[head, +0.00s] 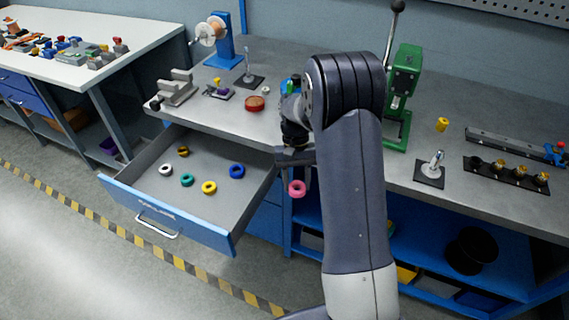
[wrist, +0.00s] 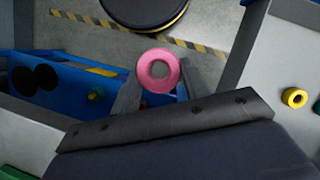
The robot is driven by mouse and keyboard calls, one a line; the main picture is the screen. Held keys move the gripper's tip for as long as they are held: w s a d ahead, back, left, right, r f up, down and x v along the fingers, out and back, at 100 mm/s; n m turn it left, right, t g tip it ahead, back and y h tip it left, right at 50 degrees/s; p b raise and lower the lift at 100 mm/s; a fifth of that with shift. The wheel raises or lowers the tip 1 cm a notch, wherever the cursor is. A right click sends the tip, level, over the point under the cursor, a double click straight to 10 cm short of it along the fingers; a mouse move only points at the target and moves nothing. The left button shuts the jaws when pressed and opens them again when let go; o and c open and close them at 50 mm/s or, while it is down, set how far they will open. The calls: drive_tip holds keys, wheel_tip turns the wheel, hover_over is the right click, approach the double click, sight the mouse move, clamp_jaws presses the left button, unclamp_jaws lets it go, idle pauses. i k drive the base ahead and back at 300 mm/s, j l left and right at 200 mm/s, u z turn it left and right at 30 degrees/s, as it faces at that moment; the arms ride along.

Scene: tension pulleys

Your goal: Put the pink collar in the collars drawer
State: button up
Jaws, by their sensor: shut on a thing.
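The pink collar (head: 297,188) is a small ring held in my gripper (head: 296,172), beside the right edge of the open drawer. In the wrist view the pink collar (wrist: 159,71) sits between the two fingertips (wrist: 157,85), with the floor beneath it. The collars drawer (head: 228,237) is pulled out below the bench, with a blue front and a grey inside. Its front label is too small to read. Inside lie several ring collars: a white one (head: 165,169), a teal one (head: 187,180), a yellow one (head: 209,188) and a blue one (head: 237,171).
A brass-coloured collar (head: 183,151) lies at the drawer's back. The bench top (head: 225,112) above holds a red-brown round piece (head: 255,104) and fixtures. A green press (head: 402,85) stands right of my arm. The drawer's front middle has free room.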

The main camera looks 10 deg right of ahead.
sight(219, 204)
drive_tip(key=i+j, duration=0.15)
drive_tip(key=j, duration=0.2)
drive_tip(key=i+j, duration=0.1)
drive_tip(key=j, duration=0.3)
drive_tip(key=i+j, duration=0.15)
drive_tip(key=j, duration=0.2)
drive_tip(key=i+j+z, duration=0.1)
drive_tip(key=j, duration=0.3)
drive_tip(key=i+j, duration=0.15)
drive_tip(key=j, duration=0.2)
